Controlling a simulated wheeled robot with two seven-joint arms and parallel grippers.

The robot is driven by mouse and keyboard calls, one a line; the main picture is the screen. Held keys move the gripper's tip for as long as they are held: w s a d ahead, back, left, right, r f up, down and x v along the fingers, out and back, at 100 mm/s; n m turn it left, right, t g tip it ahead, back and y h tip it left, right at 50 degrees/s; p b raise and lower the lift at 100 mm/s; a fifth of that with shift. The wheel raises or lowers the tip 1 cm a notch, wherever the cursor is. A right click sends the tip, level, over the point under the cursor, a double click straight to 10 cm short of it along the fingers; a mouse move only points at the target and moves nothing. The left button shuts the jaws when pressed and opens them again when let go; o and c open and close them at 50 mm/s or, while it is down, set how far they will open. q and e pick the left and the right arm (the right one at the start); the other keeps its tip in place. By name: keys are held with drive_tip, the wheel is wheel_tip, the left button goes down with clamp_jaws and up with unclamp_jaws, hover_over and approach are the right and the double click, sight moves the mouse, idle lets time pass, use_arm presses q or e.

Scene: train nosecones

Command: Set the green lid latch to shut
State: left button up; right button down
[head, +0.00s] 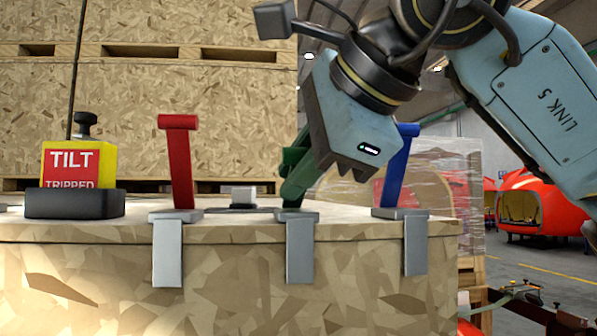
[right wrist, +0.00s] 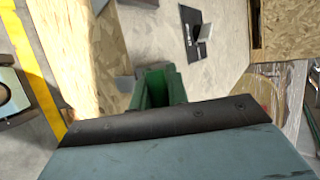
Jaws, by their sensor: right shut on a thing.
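The green lid latch (head: 297,170) stands on the front edge of the wooden crate (head: 90,275), between a red latch (head: 180,160) and a blue latch (head: 398,165). Its lever tilts up to the right, and a grey metal plate (head: 299,248) hangs below it on the crate's front. My right gripper (head: 305,150) comes down from the upper right and is shut on the green lever, hiding its upper part. In the right wrist view the green lever (right wrist: 158,88) shows just beyond the gripper's edge. My left gripper is not in view.
The red and blue latches stand up close on either side. A yellow tilt indicator reading "TRIPPED" (head: 78,170) sits on the lid at the left. A small grey block (head: 240,196) lies behind the latches. Large wooden crates (head: 180,100) stand behind.

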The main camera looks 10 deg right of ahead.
drive_tip(key=c, duration=1.4)
unclamp_jaws()
drive_tip(key=shift+o, duration=0.2)
drive_tip(key=v, duration=1.3)
drive_tip(key=shift+s+r+b, duration=0.15)
drive_tip(key=shift+s+b, duration=0.05)
drive_tip(key=shift+b, duration=0.15)
